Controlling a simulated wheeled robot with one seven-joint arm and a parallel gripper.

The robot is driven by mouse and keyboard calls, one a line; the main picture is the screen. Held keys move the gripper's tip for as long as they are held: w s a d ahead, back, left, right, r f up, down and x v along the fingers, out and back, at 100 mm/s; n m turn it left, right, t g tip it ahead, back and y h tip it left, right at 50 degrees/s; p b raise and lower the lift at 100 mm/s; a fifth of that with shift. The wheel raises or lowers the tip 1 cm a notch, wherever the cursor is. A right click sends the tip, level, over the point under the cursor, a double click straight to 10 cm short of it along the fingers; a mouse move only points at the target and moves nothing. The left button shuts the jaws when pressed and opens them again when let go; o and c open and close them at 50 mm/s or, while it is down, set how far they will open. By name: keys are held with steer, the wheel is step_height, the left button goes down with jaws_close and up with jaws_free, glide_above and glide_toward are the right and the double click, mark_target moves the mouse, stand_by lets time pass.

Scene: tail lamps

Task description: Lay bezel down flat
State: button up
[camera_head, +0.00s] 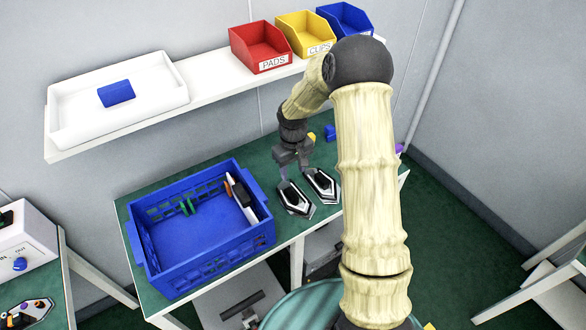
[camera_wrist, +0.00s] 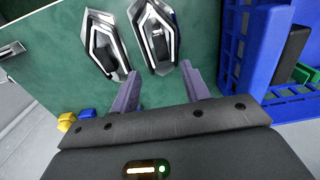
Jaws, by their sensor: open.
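Two chrome-rimmed, pointed bezels with black and white inner bands lie side by side on the green table. In the head view one bezel (camera_head: 295,200) is nearer the crate and the other bezel (camera_head: 322,185) is to its right. In the wrist view they show at the top, the first bezel (camera_wrist: 155,35) right of the second bezel (camera_wrist: 103,45). Both look face up and roughly flat; slight tilt cannot be told. My gripper (camera_head: 292,165) is open and empty, just behind and above them. In the wrist view its fingertips (camera_wrist: 160,77) are apart, with bare table between them.
A blue crate (camera_head: 160,207) holding a few parts stands left of the bezels. Small yellow and blue blocks (camera_head: 330,133) lie at the table's back right. A shelf above carries a white tray (camera_head: 75,113) and red (camera_head: 262,48), yellow and blue bins. The bezels lie near the table's front edge.

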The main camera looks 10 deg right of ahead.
steer(key=s+r+m+t, duration=0.1)
steer(key=s+r, duration=0.5)
steer(key=s, duration=0.4)
steer(key=s+r+m+t, duration=0.1)
steer(key=s+r+m, duration=0.1)
steer(key=s+r, duration=0.5)
steer(key=s, duration=0.4)
steer(key=shift+s+a+r+m+t, duration=0.15)
steer(key=shift+s+a+m+t, duration=0.05)
steer(key=shift+a+m+t, duration=0.1)
